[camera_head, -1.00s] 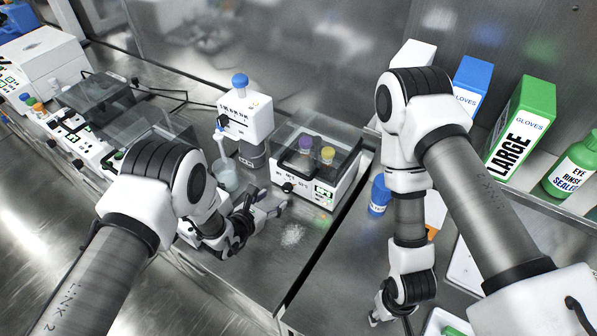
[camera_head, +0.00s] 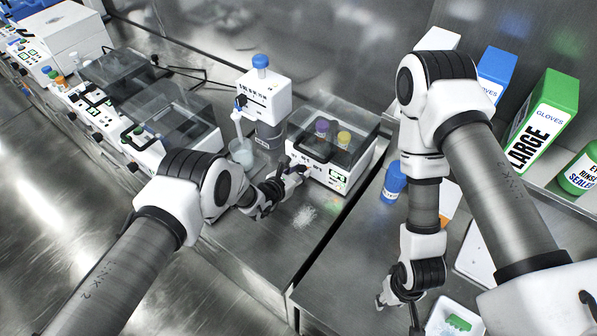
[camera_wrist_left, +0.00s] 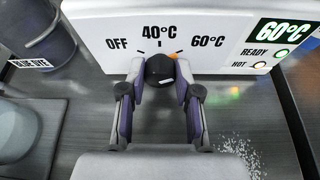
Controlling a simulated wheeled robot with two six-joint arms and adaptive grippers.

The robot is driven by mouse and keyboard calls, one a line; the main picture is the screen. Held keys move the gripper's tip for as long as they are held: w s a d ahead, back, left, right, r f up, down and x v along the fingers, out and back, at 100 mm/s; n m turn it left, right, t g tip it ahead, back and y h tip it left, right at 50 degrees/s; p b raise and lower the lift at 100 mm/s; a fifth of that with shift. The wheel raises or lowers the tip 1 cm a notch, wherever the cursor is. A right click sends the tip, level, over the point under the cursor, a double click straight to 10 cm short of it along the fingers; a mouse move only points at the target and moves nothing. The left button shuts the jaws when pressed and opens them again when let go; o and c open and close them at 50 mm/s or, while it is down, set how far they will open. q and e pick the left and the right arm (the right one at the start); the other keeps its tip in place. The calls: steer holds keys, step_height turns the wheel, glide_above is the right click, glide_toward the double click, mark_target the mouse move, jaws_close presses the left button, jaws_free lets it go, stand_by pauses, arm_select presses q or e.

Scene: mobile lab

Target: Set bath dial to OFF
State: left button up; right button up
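The bath (camera_head: 311,174) is a white box with a clear lid, holding purple-capped and yellow-capped vessels. Its black dial (camera_wrist_left: 160,69) is below the OFF, 40°C and 60°C labels in the left wrist view. An orange mark shows at the dial's upper right, toward 60°C. The display (camera_wrist_left: 279,33) reads 60°C, with the READY light green. My left gripper (camera_head: 293,169) is at the bath's front, its fingers on both sides of the dial and apparently touching it. My right gripper (camera_head: 392,297) hangs low at the right; its finger opening is unclear.
A dispenser with a blue cap (camera_head: 263,95) and a beaker (camera_head: 241,153) stand left of the bath. White grains (camera_head: 305,215) lie on the bench before it. A blue-capped bottle (camera_head: 393,183) stands right. Glove boxes (camera_head: 541,118) line the back right.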

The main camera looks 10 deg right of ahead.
arm_select(q)
jaws_close()
arm_select(e)
steer(key=shift+f, duration=0.1)
arm_select(q)
steer(key=shift+w+a+f+n+g+h+b, duration=0.15)
steer(key=shift+n+g+h+b, duration=0.35)
steer(key=shift+n+b, duration=0.4)
arm_select(e)
steer(key=shift+f, duration=0.7)
arm_select(q)
steer(key=shift+n, duration=0.6)
arm_select(e)
steer(key=shift+f, duration=0.2)
arm_select(q)
steer(key=o, duration=0.9)
jaws_free()
steer(key=shift+o, duration=1)
arm_select(e)
steer(key=shift+d, duration=0.1)
arm_select(q)
steer(key=v, duration=1.1)
steer(key=shift+a+r, duration=0.2)
steer(key=shift+a, duration=0.2)
